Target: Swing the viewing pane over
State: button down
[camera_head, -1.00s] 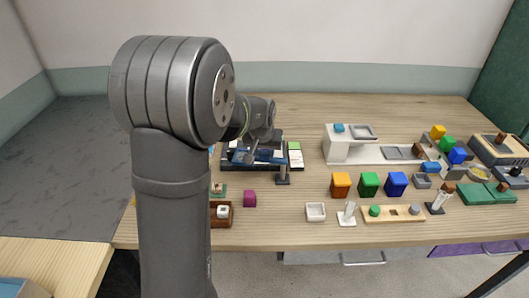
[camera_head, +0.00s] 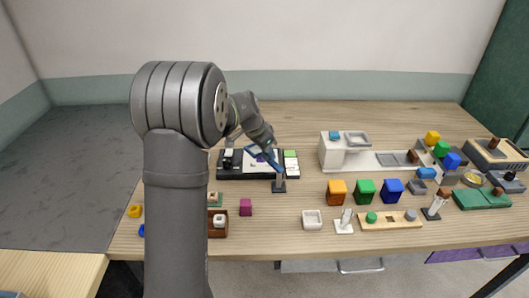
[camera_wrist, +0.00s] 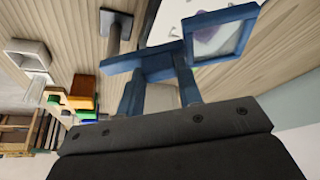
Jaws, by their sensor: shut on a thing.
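The viewing pane (camera_wrist: 222,36) is a clear square in a blue frame, seen at the top of the wrist view. A purple patch and part of a white surface show through it. My gripper (camera_wrist: 160,75) is shut on the pane's blue frame piece, beside the clear window. In the head view the blue pane (camera_head: 262,157) is tilted over the right part of a black-edged board (camera_head: 230,171), with my gripper (camera_head: 268,147) at it. A dark post on a base (camera_head: 279,184) stands just in front of the pane; it also shows in the wrist view (camera_wrist: 117,28).
A white bench with a tray (camera_head: 335,158) stands to the right. Orange (camera_head: 336,190), green (camera_head: 364,190) and blue (camera_head: 392,190) blocks stand nearer. The table behind the board is clear.

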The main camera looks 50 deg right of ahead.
jog(key=shift+d+m, duration=0.3)
jog(key=shift+m, duration=0.1)
jog(key=c, duration=1)
grip_release()
jog(key=v, duration=1.7)
jog(key=shift+w+r, duration=0.3)
jog(key=shift+d+f, duration=0.1)
jog(key=shift+f, duration=0.05)
jog(key=x, duration=1.7)
jog(key=shift+s+f, duration=0.15)
jog(key=shift+s, duration=0.2)
